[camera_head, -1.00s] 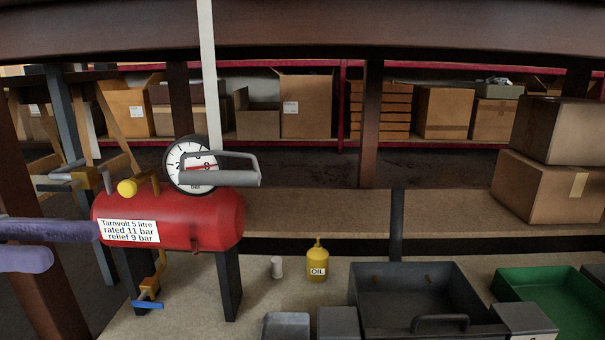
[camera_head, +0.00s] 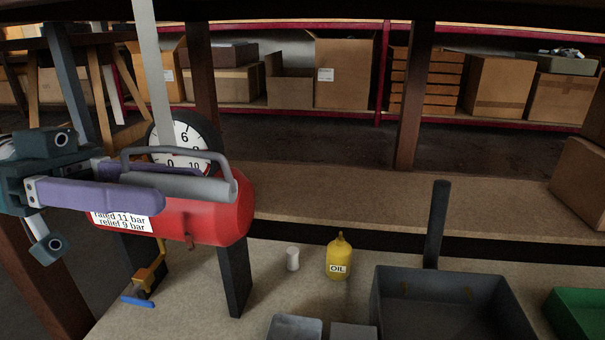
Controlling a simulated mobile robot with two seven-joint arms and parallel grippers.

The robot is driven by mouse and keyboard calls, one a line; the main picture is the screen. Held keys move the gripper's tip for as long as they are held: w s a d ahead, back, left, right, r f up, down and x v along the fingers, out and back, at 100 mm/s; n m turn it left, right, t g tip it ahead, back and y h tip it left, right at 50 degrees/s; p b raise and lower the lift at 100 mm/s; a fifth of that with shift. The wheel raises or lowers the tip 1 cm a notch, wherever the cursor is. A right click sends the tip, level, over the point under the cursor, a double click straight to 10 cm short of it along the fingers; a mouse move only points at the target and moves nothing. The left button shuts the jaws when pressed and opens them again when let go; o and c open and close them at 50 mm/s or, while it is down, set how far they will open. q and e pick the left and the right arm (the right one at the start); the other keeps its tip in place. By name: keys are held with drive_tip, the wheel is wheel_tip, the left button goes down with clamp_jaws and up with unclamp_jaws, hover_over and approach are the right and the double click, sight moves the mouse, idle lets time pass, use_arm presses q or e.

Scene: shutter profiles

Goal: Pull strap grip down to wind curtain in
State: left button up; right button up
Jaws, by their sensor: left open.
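The strap grip (camera_head: 218,190) is a grey loop with a thick lower bar and a thinner top bar. It hangs in front of a red tank at the left. A flat pale strap (camera_head: 153,60) runs up from it and leaves at the top edge. My left gripper (camera_head: 191,185) comes in from the left, its purple fingers open. The fingers reach to the left part of the grip, with the thick bar seen between their tips. The near finger hides the bar's left end. I cannot tell whether they touch it. My right gripper is not in view. No curtain can be made out.
The red tank (camera_head: 228,215) with a dial gauge (camera_head: 182,135) stands close behind the grip. A yellow oil bottle (camera_head: 339,260), a white cylinder (camera_head: 293,259) and a dark tray (camera_head: 450,320) are on the bench. Boxes fill the back shelves.

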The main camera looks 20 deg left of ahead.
sight(245, 193)
use_arm(q)
drive_tip(key=shift+b+x, duration=0.3)
drive_tip(key=shift+x, duration=1.3)
drive_tip(key=shift+w, duration=0.2)
drive_tip(key=shift+c, duration=0.3)
clamp_jaws()
